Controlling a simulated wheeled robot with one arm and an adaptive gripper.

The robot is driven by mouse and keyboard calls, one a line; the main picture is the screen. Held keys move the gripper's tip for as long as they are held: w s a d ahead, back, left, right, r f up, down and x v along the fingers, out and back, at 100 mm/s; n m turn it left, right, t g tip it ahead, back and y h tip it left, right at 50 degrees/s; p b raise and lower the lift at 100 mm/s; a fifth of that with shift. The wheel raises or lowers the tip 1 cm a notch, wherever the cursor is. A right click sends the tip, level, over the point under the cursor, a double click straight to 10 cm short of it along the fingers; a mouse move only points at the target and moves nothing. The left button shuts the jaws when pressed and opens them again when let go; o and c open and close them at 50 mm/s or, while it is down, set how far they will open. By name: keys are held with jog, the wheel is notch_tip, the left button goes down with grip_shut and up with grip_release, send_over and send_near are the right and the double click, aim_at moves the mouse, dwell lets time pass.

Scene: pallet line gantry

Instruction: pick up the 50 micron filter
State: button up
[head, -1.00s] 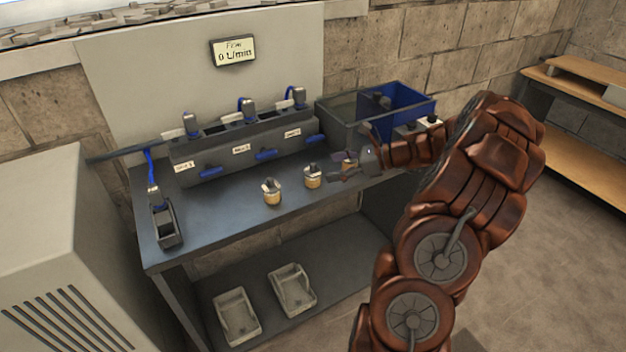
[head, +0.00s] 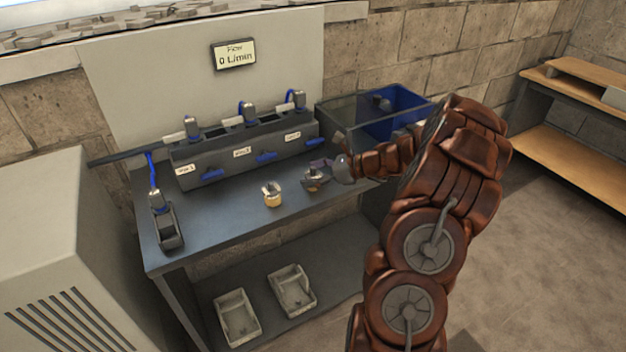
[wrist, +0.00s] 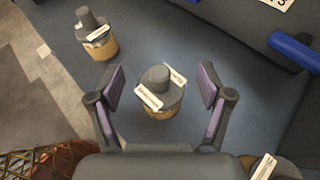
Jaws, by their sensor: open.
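Several small cylindrical filters with tan bodies, grey caps and white labels stand on the bench. The label print is too small to read, so I cannot tell which is the 50 micron one. One filter (wrist: 160,99) stands between the spread fingers of my gripper (wrist: 162,82) in the wrist view, with gaps on both sides. In the head view my gripper (head: 322,177) partly covers this filter. A second filter (head: 272,195) stands left of it, also at upper left in the wrist view (wrist: 98,40). A third filter (wrist: 268,168) shows partly at lower right in the wrist view; my arm hides it in the head view.
A grey manifold (head: 242,150) with blue handles runs along the back of the bench (head: 215,215). A blue bin (head: 400,105) stands at right. A dark holder (head: 167,228) with a blue hose is at left. Two trays (head: 291,290) lie on the lower shelf.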

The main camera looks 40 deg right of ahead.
jog(key=shift+c, duration=0.3)
jog(key=c, duration=1.2)
jog(key=shift+r, duration=0.2)
